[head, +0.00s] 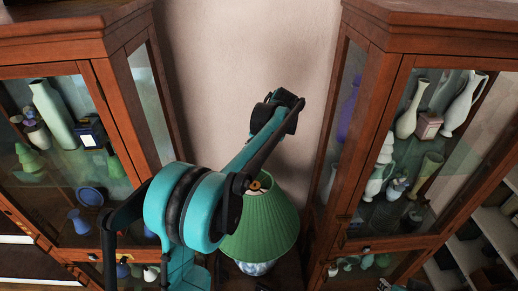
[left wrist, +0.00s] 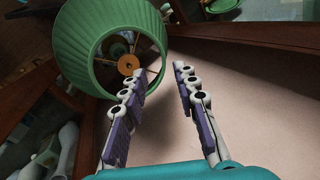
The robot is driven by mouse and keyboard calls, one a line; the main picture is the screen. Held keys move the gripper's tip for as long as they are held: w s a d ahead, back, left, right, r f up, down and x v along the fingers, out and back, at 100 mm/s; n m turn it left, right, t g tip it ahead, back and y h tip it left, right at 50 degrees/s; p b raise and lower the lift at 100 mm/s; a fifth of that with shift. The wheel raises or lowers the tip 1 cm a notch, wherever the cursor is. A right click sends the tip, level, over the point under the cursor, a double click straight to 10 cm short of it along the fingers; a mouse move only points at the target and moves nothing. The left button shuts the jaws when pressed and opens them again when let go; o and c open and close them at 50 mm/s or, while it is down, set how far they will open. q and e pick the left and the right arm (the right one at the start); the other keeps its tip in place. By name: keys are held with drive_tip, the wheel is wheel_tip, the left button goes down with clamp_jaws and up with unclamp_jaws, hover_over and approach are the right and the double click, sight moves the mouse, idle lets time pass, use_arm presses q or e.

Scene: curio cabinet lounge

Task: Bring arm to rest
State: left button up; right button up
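My left arm is raised in the middle of the head view, with its forearm reaching up toward the wall. Its fingers cannot be made out there. In the left wrist view my left gripper (left wrist: 158,70) is open, with two jointed grey-purple fingers apart and nothing between them. A lamp with a green pleated shade (head: 262,226) stands below and partly behind the arm in the head view. In the left wrist view the lamp shade (left wrist: 82,52) is beyond the left finger, its opening facing the camera; I cannot tell whether they touch. My right gripper is not in view.
A wooden glass cabinet (head: 112,107) with vases stands at left, and another wooden glass cabinet (head: 377,110) at right. The pale wall (head: 235,60) is behind my arm, between them. White shelves (head: 500,235) are at lower right. Free room around the arm is narrow.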

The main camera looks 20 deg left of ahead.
use_arm(q)
drive_tip(key=s+d+f+t+h+b, duration=0.2)
drive_tip(key=s+d+f+t+b, duration=0.2)
drive_tip(key=s+f+b, duration=0.8)
drive_tip(key=s+d+f+t+h+b, duration=0.2)
drive_tip(key=s+d+f+b, duration=0.6)
drive_tip(key=f, duration=1)
drive_tip(key=s+t+b, duration=0.2)
drive_tip(key=s+b, duration=0.2)
drive_tip(key=b, duration=0.2)
drive_tip(key=shift+d+f+m+h+b, duration=0.2)
drive_tip(key=shift+f+m+h+b, duration=0.1)
drive_tip(key=shift+m, duration=0.1)
